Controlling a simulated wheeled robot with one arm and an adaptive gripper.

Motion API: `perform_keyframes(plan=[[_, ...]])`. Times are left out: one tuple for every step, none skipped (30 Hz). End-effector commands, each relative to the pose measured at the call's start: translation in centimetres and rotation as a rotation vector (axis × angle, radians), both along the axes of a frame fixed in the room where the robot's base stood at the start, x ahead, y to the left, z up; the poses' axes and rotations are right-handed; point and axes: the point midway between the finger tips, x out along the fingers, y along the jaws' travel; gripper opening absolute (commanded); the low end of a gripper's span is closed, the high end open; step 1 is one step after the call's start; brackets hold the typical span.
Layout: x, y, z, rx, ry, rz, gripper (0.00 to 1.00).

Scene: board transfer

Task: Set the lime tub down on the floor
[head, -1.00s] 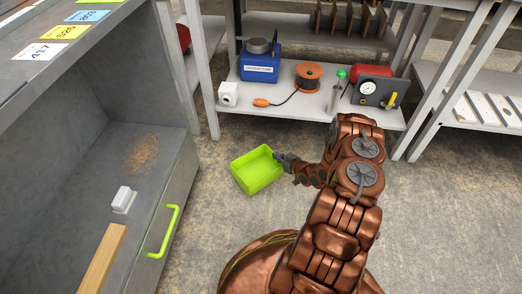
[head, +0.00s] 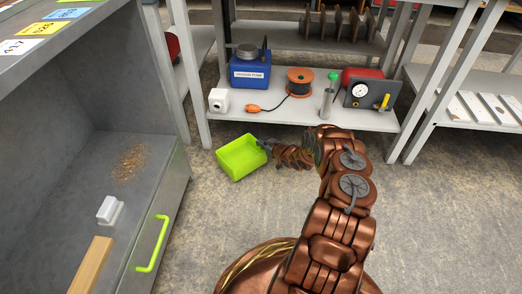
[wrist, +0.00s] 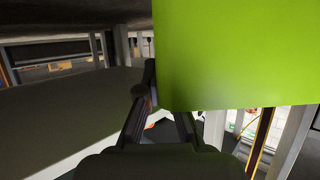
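The lime tub (head: 241,160) is an open, shallow rectangular box, seen low in front of the shelf unit in the head view. My gripper (head: 264,146) is at the tub's right side, its fingers closed on the wall there. In the wrist view the tub's flat lime wall (wrist: 237,55) fills the upper right, and the dark fingers of my gripper (wrist: 155,90) reach up to its left edge. The tub's underside is hidden, so I cannot tell whether it touches the floor (head: 225,215).
The shelf unit's lower board (head: 300,112) is just beyond the tub, holding a blue vacuum pump (head: 250,72), a cable reel (head: 300,80) and a gauge box (head: 370,93). A grey cabinet with a lime handle (head: 153,244) stands left. Floor is clear between cabinet and arm.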

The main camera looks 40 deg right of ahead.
Motion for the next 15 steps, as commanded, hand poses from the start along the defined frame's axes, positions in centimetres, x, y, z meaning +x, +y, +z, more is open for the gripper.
perform_keyframes(plan=[[0.1, -0.1, -0.7, -0.001, -0.002, -0.001, 0.0], [0.1, -0.1, -1.2, -0.001, -0.002, -0.001, 0.0], [0.1, -0.1, -1.9, -0.001, -0.002, -0.001, 0.0], [0.1, -0.1, -2.3, -0.002, -0.002, -0.001, 0.0], [0.1, -0.1, -2.8, -0.002, -0.001, -0.001, 0.0], [0.0, -0.1, -3.2, -0.001, 0.0, -0.002, 0.0], [0.0, -0.1, -3.5, 0.0, 0.0, -0.003, 0.0], [0.0, -0.1, -3.6, 0.0, 0.0, -0.002, 0.0], [0.0, -0.1, -3.7, 0.001, 0.0, -0.001, 0.0], [0.0, 0.0, -3.7, 0.0, 0.0, -0.001, 0.0], [0.1, 0.0, -3.6, 0.0, 0.0, 0.0, 0.0], [0.1, 0.0, -3.5, 0.0, 0.0, 0.0, 0.0], [0.1, 0.0, -3.5, 0.0, 0.0, 0.0, 0.0], [0.1, 0.0, -3.5, 0.0, 0.0, 0.0, 0.0], [0.1, 0.0, -3.5, 0.0, 0.0, -0.001, 0.0]])
